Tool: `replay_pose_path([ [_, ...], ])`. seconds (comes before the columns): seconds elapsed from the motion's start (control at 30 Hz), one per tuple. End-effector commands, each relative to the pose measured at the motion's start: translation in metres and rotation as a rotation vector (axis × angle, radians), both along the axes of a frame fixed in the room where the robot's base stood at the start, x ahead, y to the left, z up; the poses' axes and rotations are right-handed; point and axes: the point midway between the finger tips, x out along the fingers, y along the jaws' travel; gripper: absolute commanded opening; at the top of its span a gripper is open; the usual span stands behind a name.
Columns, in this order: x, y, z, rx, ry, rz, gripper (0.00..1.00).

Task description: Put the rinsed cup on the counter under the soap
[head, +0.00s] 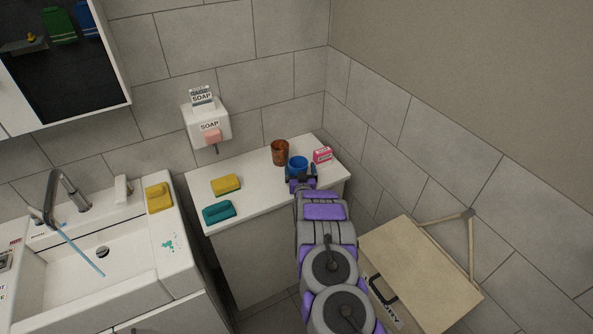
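A blue cup (298,162) is at the right part of the white counter (255,184), at the far end of my arm. My gripper (301,178) is right at the cup, with a finger showing on each side of its lower part. The cup's base is hidden, so I cannot tell whether it is gripped or touches the counter. A brown cup (280,152) stands upright just behind and left of the blue one. The white soap dispenser (206,122) is on the wall above the counter's left part, with a pink block on its front.
A yellow sponge (226,184) and a teal sponge (219,211) lie on the counter's left part. A pink box (323,155) is right of the blue cup. A sink (100,262) with running water is at left. A beige hamper (420,275) stands at right.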

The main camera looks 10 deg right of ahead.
Motion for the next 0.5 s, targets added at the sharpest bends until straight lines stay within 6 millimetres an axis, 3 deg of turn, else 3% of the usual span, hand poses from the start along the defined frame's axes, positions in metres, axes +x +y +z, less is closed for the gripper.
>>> replay_pose_path([
  [0.5,-0.0039,0.0053,0.0022,-0.006,0.0,0.0,1.0],
])
